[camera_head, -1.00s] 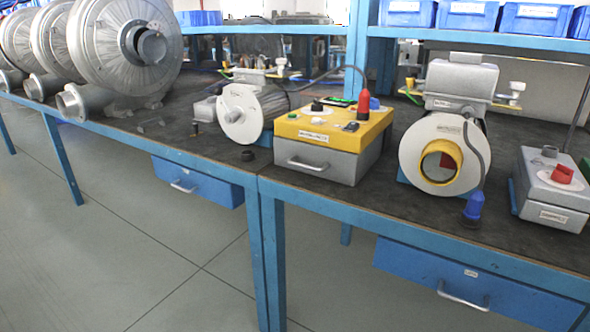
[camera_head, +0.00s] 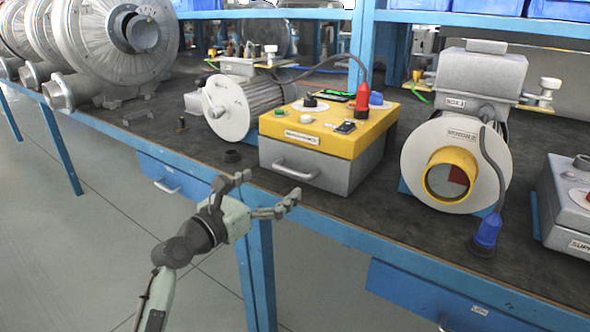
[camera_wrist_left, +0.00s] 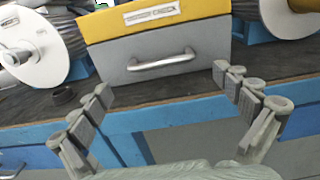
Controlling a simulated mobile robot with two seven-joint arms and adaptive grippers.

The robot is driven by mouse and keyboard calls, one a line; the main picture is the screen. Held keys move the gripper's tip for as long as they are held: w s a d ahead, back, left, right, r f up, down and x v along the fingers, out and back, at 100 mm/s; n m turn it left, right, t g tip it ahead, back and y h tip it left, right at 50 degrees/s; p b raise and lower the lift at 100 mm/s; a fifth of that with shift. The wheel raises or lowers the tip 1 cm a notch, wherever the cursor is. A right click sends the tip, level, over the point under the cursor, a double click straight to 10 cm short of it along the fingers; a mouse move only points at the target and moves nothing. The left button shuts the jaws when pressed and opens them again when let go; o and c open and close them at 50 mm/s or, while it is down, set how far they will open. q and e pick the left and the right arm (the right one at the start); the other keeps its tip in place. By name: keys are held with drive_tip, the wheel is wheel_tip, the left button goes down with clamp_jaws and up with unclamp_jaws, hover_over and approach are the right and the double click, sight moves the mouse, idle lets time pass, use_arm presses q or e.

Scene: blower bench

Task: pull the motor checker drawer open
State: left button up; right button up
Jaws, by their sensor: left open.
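The motor checker (camera_head: 330,140) is a box with a yellow top and a grey drawer front, standing on the dark bench top. Its drawer (camera_head: 290,174) looks shut and has a pale bar handle (camera_head: 297,169). My left gripper (camera_head: 268,190) is open and empty, in front of the bench edge and short of the handle. In the left wrist view the handle (camera_wrist_left: 161,62) lies ahead, between and beyond the spread fingers (camera_wrist_left: 165,95). The fingers do not touch it. My right gripper is not in view.
A blower motor (camera_head: 240,105) stands left of the checker, with a small black ring (camera_head: 233,156) on the bench before it. A larger motor unit (camera_head: 455,160) and a blue plug (camera_head: 487,232) are to the right. Blue bench drawers (camera_head: 430,295) hang below the bench edge.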

sight(289, 172)
use_arm(q)
drive_tip(key=x, duration=0.6)
drive_tip(key=shift+w+d+b, duration=0.3)
drive_tip(key=shift+w+d, duration=0.05)
drive_tip(key=shift+w, duration=0.05)
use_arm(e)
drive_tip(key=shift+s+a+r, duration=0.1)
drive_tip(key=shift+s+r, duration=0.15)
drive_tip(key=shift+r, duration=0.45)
use_arm(q)
drive_tip(key=shift+c, duration=0.2)
